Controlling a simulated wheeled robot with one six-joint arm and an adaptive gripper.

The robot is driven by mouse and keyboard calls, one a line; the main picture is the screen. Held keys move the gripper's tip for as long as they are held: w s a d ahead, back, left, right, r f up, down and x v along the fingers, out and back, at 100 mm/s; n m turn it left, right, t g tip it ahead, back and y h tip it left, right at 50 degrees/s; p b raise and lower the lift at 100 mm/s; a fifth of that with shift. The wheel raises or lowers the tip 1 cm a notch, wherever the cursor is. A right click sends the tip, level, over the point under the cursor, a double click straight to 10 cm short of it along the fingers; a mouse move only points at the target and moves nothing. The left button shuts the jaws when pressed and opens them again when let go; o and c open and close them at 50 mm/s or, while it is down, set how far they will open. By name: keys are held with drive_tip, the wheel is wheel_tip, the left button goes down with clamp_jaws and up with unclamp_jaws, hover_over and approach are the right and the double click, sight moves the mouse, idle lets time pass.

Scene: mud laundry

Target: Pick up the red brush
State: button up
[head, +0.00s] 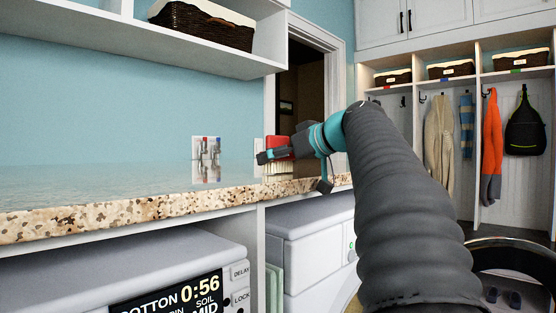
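The red brush (280,145) is at the far end of the speckled stone counter, close to the wall. Its red body is on top and its pale bristles (278,169) point down to the counter. My gripper (265,157) is at the brush, and a dark finger crosses in front of it. The rest of my gripper is to the right of the brush, and part of the brush is hidden behind it. I cannot tell whether the fingers are closed on the brush or only beside it.
The glossy counter (110,215) is clear to the left. Washing machines (310,250) stand beneath it. A wall shelf with a wicker basket (200,25) hangs above. Wall outlets (206,148) are behind the counter. Coats and a backpack (524,125) hang at the right.

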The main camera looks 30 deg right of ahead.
wheel_tip(320, 180, up, 9)
drive_tip(key=shift+w+f+p, duration=0.1)
drive_tip(key=shift+p, duration=0.65)
drive_tip(key=shift+r, duration=0.45)
